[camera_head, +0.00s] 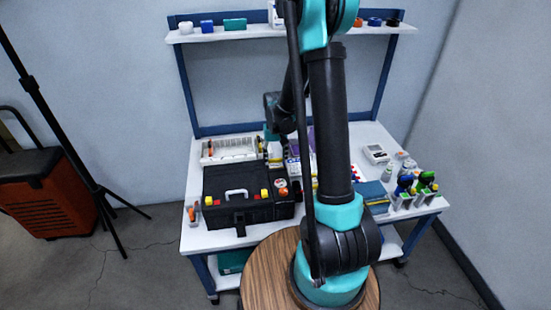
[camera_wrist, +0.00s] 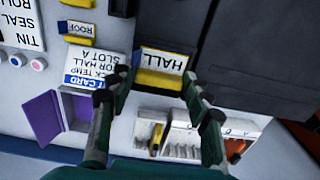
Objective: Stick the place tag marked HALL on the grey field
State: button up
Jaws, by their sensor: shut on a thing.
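I cannot tell whether the tag is raised off the surface. A second tag marked ROOF (camera_wrist: 79,28) lies to the left, apart from my gripper. I cannot make out the grey field for certain. In the head view my arm hides most of the middle of the table.
A black case (camera_head: 243,211) with a white handle stands on the white table (camera_head: 215,241). A white slotted tray (camera_wrist: 183,138) and a purple box (camera_wrist: 43,116) lie near my fingers. A job card (camera_wrist: 88,68) is left of the tag. Bottles (camera_head: 404,183) crowd the table's right side.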

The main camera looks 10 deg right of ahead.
aim_at(276, 160)
jog(key=shift+f, duration=0.15)
dwell(0.4)
jog(key=o, duration=0.9)
jog(key=shift+o, duration=0.4)
jog(key=shift+o, duration=0.9)
jog(key=shift+r, duration=3.5)
